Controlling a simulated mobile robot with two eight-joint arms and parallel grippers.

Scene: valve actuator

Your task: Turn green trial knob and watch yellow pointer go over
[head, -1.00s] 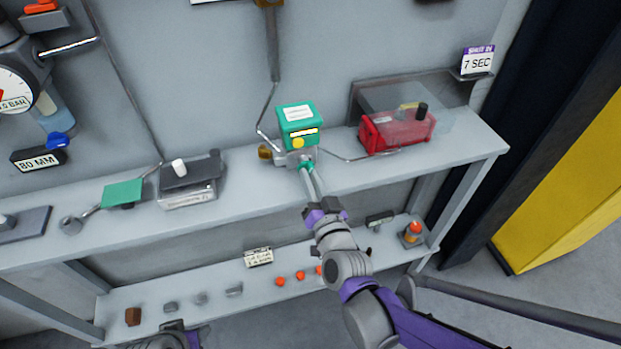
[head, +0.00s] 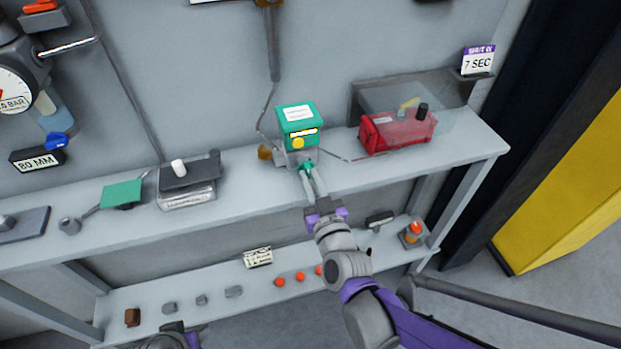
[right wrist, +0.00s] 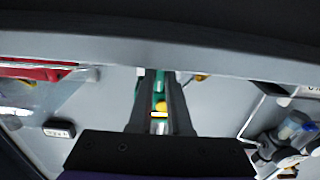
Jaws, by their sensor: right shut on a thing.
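The green-topped actuator box (head: 297,117) stands on the upper shelf, with a white label on top. A yellow strip in a dark window (head: 304,133) and a round yellow spot (head: 298,143) show on its front. The green trial knob (head: 306,166) is low on the front. My right gripper (head: 307,170) is shut on it, its fingers covering part of it. In the right wrist view the fingers (right wrist: 158,85) frame a strip of green and yellow. My left gripper (head: 178,334) is only partly in view at the bottom edge; its fingers cannot be made out.
A red unit (head: 398,131) under a clear cover stands to the right on the upper shelf (head: 240,195). A grey block with a white knob (head: 188,181) and a green plate (head: 122,194) are to the left. Small parts and several orange buttons line the lower shelf.

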